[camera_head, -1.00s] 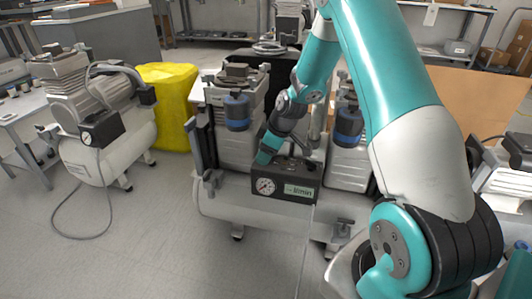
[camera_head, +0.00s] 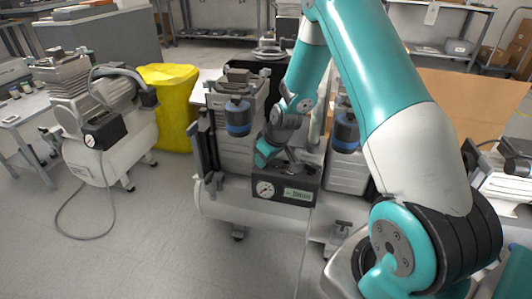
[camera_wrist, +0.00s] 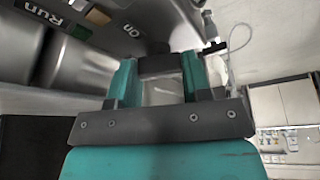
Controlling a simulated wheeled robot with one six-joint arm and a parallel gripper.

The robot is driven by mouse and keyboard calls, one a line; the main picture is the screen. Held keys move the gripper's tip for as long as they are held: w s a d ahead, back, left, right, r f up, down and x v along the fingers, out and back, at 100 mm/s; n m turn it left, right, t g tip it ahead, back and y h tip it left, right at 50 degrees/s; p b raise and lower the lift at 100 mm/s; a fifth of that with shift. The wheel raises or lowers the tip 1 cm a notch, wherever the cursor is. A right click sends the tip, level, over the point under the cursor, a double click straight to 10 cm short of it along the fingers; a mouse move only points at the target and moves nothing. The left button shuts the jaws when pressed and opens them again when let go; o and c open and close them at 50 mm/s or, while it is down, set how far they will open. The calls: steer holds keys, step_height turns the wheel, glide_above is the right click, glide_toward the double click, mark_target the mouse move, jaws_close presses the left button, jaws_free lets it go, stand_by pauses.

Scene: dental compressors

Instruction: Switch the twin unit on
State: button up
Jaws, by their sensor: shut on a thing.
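The twin unit (camera_head: 225,208) stands in the middle of the head view, a white tank carrying two ribbed pump heads with blue-banded filters. Its dark control box (camera_head: 283,193) has a round gauge and a small lit display on the front; the display text is too small to read surely. My gripper (camera_head: 288,163) is low over the top of this box. In the wrist view, the teal fingers of my gripper (camera_wrist: 158,68) are shut on a dark part between them, apparently the box's switch. The switch's position is hidden.
Another compressor (camera_head: 110,135) with its own gauge box stands at the left, its hose on the floor. A yellow covered thing (camera_head: 168,105) stands behind it. Another unit (camera_head: 505,180) is at the right edge. Floor in front is clear.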

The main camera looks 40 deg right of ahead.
steer(key=m+p, duration=0.1)
steer(key=m+h+p, duration=0.1)
steer(key=m, duration=0.1)
steer(key=m+h, duration=0.1)
steer(key=m, duration=0.1)
steer(key=shift+a+r+p, duration=0.15)
steer(key=shift+a+p, duration=0.1)
steer(key=shift+p, duration=0.15)
steer(key=shift+m+g+h+p, duration=0.3)
steer(key=shift+m+h+p, duration=0.5)
steer(key=shift+m, duration=1.6)
steer(key=shift+f, duration=0.2)
steer(key=o, duration=0.9)
steer(key=p+v, duration=0.4)
steer(key=v, duration=1.3)
steer(key=shift+a+r, duration=0.2)
steer(key=shift+r, duration=0.05)
